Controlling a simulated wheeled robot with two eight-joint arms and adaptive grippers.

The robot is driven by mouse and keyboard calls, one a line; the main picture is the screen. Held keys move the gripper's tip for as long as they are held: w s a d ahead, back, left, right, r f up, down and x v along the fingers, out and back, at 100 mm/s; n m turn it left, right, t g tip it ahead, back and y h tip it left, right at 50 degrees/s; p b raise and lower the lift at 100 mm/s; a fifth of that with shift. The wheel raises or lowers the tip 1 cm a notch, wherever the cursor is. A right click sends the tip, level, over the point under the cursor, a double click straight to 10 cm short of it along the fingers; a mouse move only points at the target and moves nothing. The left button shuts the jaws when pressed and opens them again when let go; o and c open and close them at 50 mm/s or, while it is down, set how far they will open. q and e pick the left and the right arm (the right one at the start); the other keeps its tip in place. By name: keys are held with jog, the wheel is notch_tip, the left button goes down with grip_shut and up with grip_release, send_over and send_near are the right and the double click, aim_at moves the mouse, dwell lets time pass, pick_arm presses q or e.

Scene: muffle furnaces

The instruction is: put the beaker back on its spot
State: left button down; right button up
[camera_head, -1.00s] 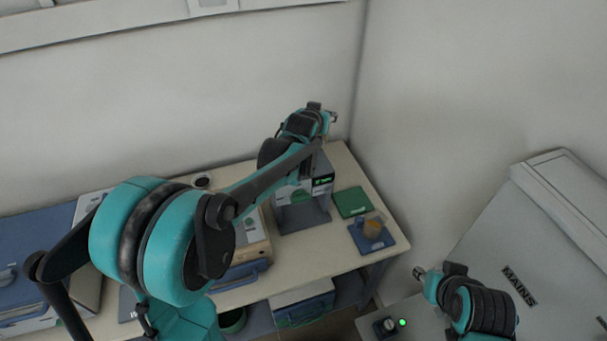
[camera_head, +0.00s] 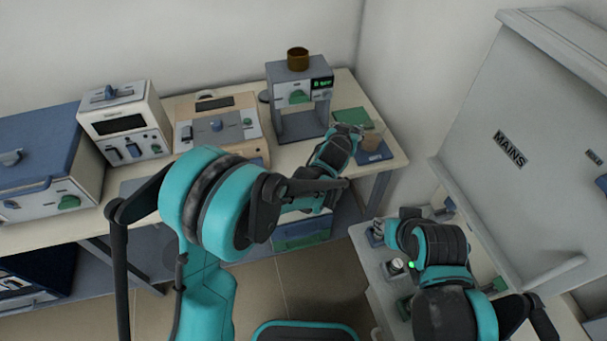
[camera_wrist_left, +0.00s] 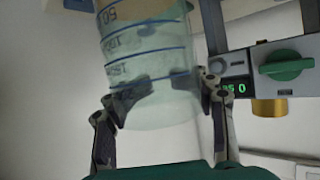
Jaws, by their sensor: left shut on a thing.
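The beaker (camera_head: 373,138) is clear with tan contents and stands over the blue mat (camera_head: 376,156) at the right end of the bench. Whether its base touches the mat is hard to tell. My left gripper (camera_head: 352,130) reaches it from the left. The left wrist view shows the beaker (camera_wrist_left: 150,65) with blue graduation lines between the two fingers of my left gripper (camera_wrist_left: 163,108), shut on it. That view looks upside down. A green mat (camera_head: 350,118) lies just behind the blue one. My right gripper (camera_head: 440,210) is by the mains cabinet, its fingers unclear.
A grey device (camera_head: 298,95) with a green display and a brown pot (camera_head: 298,58) on top stands left of the mats. Furnaces (camera_head: 126,125) stand farther left. The mains cabinet (camera_head: 540,150) is at right.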

pick_arm(q)
jog(key=shift+w+a+f+b, duration=1.05)
jog(key=shift+a+f, duration=0.5)
jog(key=shift+f, duration=0.35)
jog(key=shift+w+a+f+b, duration=0.9)
jog(key=shift+w+a+f, duration=0.3)
jog(key=shift+a+f, duration=0.55)
jog(key=shift+w+a+f+b, duration=1.05)
jog(key=shift+a+f, duration=0.3)
jog(key=shift+f, duration=0.75)
jog(key=shift+f, duration=0.2)
jog(key=c, duration=0.6)
grip_release()
jog(key=shift+o, duration=0.2)
